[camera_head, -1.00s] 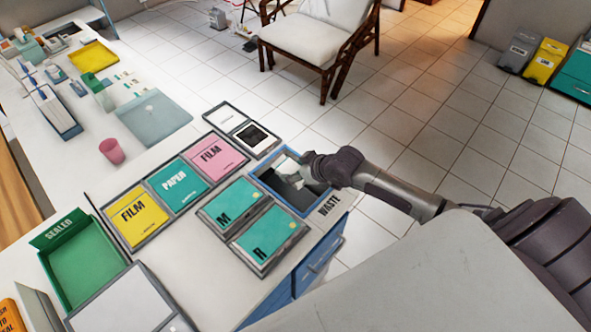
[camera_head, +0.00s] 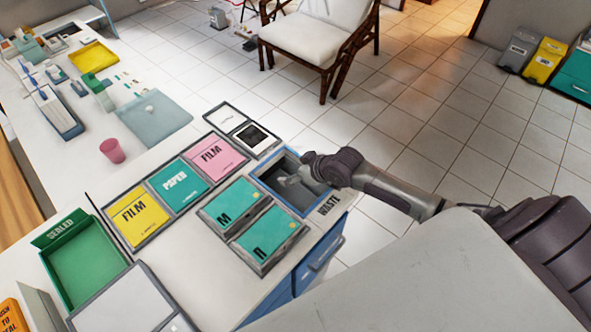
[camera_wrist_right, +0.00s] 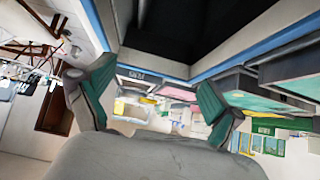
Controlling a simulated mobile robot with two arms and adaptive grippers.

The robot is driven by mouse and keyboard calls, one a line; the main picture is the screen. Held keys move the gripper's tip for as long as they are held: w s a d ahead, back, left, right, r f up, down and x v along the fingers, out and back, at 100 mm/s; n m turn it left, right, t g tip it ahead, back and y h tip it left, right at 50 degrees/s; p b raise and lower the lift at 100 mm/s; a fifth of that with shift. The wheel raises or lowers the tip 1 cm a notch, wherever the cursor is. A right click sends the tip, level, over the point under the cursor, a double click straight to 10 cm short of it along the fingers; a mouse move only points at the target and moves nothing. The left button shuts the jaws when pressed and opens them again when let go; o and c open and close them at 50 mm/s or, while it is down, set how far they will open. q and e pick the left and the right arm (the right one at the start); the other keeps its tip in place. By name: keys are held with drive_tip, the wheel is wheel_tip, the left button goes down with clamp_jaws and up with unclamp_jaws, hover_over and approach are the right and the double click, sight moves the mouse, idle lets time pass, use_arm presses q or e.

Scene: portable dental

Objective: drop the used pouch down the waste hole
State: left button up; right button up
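The waste hole (camera_head: 263,172) is a dark square opening with a blue rim at the counter's right corner, marked WASTE. My right gripper (camera_head: 294,186) is over this hole in the head view, its fingers low against the dark opening. In the right wrist view the two green-padded fingers (camera_wrist_right: 158,100) stand wide apart with nothing between them. The dark hole (camera_wrist_right: 185,30) fills the top of that view. I cannot pick out the used pouch in either view now. My left gripper is not in view.
Teal lidded bins M (camera_head: 231,204) and R (camera_head: 268,236) stand beside the hole. Pink FILM (camera_head: 218,156), teal PAPER (camera_head: 178,184) and yellow FILM (camera_head: 139,215) bins line up behind them. A green SEALED tray (camera_head: 88,262) is at left. A pink cup (camera_head: 111,151) stands further back.

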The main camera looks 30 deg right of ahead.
drive_tip(key=v, duration=1.2)
idle(0.6)
